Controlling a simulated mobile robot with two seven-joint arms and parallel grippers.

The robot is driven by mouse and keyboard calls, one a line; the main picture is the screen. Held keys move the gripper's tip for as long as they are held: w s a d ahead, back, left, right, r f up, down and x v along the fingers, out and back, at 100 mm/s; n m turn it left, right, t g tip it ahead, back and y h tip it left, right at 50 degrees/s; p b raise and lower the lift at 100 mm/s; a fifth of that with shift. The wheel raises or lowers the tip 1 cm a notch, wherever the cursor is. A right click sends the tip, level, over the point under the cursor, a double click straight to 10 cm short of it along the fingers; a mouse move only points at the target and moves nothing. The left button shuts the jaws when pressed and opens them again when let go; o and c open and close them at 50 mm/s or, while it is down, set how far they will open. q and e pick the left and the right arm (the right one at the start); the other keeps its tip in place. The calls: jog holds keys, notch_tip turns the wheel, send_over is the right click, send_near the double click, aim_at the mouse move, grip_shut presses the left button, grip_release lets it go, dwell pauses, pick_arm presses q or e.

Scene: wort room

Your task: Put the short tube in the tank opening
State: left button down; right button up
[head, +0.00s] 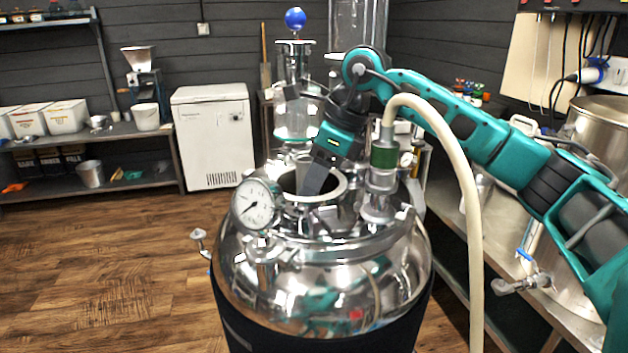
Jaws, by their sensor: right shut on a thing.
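The steel tank (320,280) stands in the middle of the head view. Its round opening (338,192) is on top, with a raised steel rim. My right gripper (310,190) comes down from above, tilted, with its fingertips at or inside the opening. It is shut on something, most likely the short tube. My left gripper is not in view.
A pressure gauge (255,203) is at the opening's left. A green-collared fitting (384,155) with a cream hose (462,190) stands close on the right. A glass column with a blue ball (295,18) rises behind. The floor at left is clear.

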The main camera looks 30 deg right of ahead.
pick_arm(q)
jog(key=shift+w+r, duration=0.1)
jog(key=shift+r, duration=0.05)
pick_arm(e)
jog(key=shift+f, duration=0.2)
jog(key=o, duration=0.8)
jog(key=shift+r, duration=0.1)
pick_arm(q)
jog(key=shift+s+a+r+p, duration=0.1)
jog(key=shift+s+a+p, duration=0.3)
jog(key=shift+p, duration=0.5)
pick_arm(e)
jog(key=v, duration=1.2)
jog(key=shift+r, duration=0.15)
